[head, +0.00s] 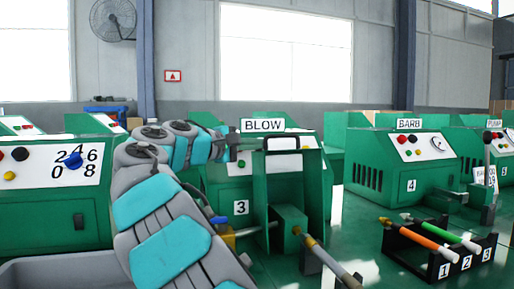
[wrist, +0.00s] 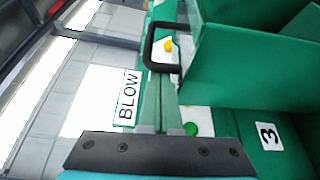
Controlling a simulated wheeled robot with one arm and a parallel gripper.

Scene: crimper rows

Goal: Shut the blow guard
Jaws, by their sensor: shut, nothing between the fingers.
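The blow guard (head: 315,190) is a set of green panels on machine 3, under the BLOW sign (head: 263,125). A black bar handle (head: 282,141) spans its top edge. A green block with a rod shows between the panels. In the wrist view, the handle (wrist: 149,45) sticks out from the green guard (wrist: 240,55) at the upper middle. My gripper (head: 236,143) is shut and empty, left of the handle and apart from it. Its dark front edge (wrist: 160,154) fills the bottom of the wrist view. How far the guard stands open is hard to tell.
The BARB machine (head: 395,165), numbered 4, stands to the right. A black rack (head: 435,258) with orange and green handled tools is at the front right. A rod (head: 325,262) juts forward from machine 3. Another green machine (head: 45,220) stands at left.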

